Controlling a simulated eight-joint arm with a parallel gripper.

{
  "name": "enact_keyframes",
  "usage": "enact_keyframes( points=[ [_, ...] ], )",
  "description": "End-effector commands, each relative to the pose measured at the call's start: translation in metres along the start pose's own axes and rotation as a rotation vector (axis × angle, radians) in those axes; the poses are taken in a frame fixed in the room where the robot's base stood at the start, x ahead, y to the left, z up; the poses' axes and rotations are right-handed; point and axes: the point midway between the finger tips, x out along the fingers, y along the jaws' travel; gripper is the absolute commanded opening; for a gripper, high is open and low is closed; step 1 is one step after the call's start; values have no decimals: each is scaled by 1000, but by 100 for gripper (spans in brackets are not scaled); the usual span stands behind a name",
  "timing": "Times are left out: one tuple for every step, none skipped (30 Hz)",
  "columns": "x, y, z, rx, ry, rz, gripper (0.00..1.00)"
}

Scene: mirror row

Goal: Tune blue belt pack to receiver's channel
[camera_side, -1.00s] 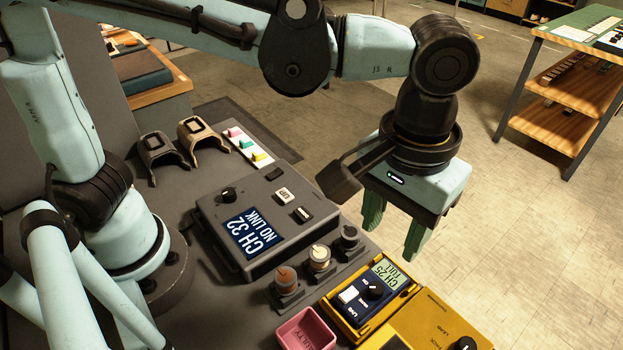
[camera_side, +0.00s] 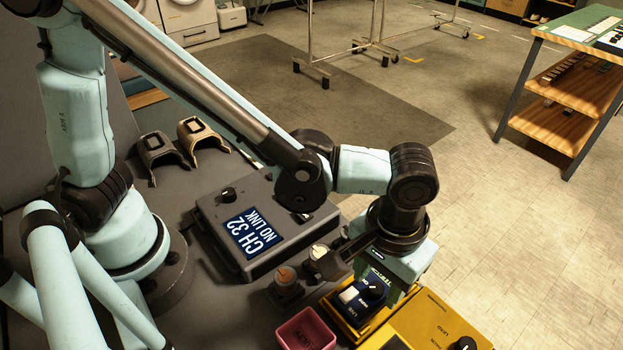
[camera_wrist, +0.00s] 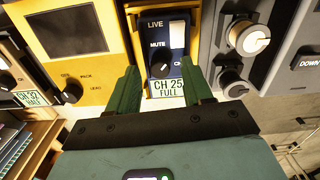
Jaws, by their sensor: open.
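The blue belt pack (camera_side: 352,305) sits in a yellow holder beside the receiver, partly hidden by my gripper in the side view. In the wrist view the belt pack (camera_wrist: 173,45) has a black knob (camera_wrist: 160,69), a white mute switch and a display (camera_wrist: 169,88) reading CH 25 FULL. The grey receiver (camera_side: 215,232) has a screen (camera_side: 251,233) reading CH 32 NO LINK. My gripper (camera_wrist: 160,68) is open and empty, its green fingers on either side of the belt pack's knob end, pointing down. Whether they touch it, I cannot tell.
A pink tray (camera_side: 306,332) lies in front. A larger yellow unit (camera_side: 430,325) is on the right. Another pack at left in the wrist view has a label (camera_wrist: 30,98) reading CH 32 HALF.

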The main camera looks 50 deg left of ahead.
Motion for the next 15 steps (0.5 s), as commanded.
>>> enact_keyframes(
  points=[
    [3,0,0,0,0,0,50],
    [4,0,0,0,0,0,50],
    [4,0,0,0,0,0,50],
    [5,0,0,0,0,0,50],
    [5,0,0,0,0,0,50],
    [5,0,0,0,0,0,50],
    [5,0,0,0,0,0,50],
    [5,0,0,0,0,0,50],
    [5,0,0,0,0,0,50],
    [5,0,0,0,0,0,50],
    [5,0,0,0,0,0,50],
    [5,0,0,0,0,0,46],
    [5,0,0,0,0,0,41],
    [5,0,0,0,0,0,36],
    [5,0,0,0,0,0,30]
  ],
)
